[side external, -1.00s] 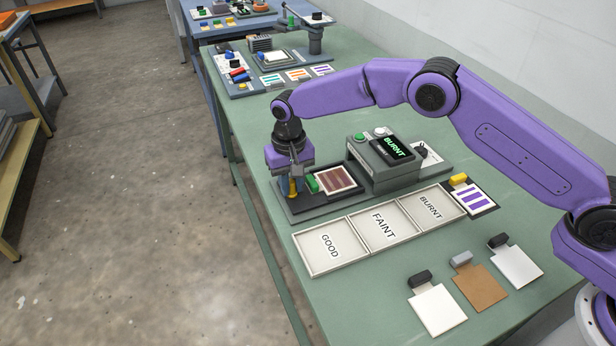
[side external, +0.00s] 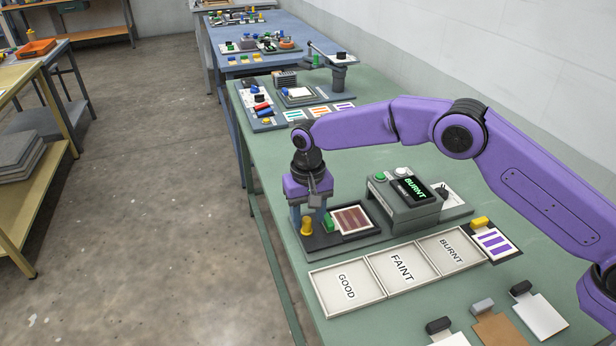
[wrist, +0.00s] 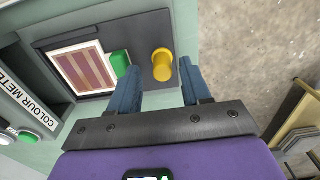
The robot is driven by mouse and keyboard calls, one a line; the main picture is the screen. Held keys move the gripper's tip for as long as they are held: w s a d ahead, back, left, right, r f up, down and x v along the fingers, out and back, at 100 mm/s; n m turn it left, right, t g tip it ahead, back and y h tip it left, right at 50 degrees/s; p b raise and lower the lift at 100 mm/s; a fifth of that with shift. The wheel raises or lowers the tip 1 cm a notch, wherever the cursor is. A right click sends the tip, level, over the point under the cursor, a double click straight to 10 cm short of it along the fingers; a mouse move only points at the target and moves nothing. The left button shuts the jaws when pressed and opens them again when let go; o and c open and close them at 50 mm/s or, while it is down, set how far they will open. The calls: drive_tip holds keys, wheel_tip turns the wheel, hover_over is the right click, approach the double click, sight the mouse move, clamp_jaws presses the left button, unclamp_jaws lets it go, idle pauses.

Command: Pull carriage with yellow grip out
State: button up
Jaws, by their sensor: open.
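The yellow grip (side external: 306,227) is a round knob on the outer end of the dark grey carriage (side external: 322,241). The carriage sticks out from the colour meter (side external: 402,203). A card with brown stripes (side external: 352,219) and a green block (side external: 328,223) lie on it, in the open. My gripper (side external: 308,214) points down above the outer end, fingers apart and empty. In the wrist view the yellow grip (wrist: 162,65) shows in the gap between the fingertips (wrist: 159,68), apart from both.
Trays marked GOOD (side external: 346,287), FAINT (side external: 402,268) and BURNT (side external: 451,252) lie in front of the carriage. The meter's screen (side external: 412,189) reads BURNT. A purple-striped card (side external: 494,241) and several tabbed cards lie to the right. The green table's edge is close by.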

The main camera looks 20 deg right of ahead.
wheel_tip(320, 180, up, 16)
drive_tip(key=shift+f, duration=0.25)
idle(0.6)
drive_tip(key=s+d+r+n, duration=0.25)
drive_tip(key=s+d, duration=0.25)
drive_tip(key=s, duration=0.4)
drive_tip(key=s+d+r+n, duration=0.1)
drive_tip(key=s+d+n, duration=0.4)
drive_tip(key=s, duration=0.4)
drive_tip(key=s+d+f+n, duration=0.2)
drive_tip(key=s+d, duration=0.7)
drive_tip(key=s, duration=0.1)
drive_tip(key=s+d+f+n, duration=0.3)
drive_tip(key=s+d, duration=0.7)
drive_tip(key=shift+s+f, duration=0.2)
drive_tip(key=shift+s, duration=0.15)
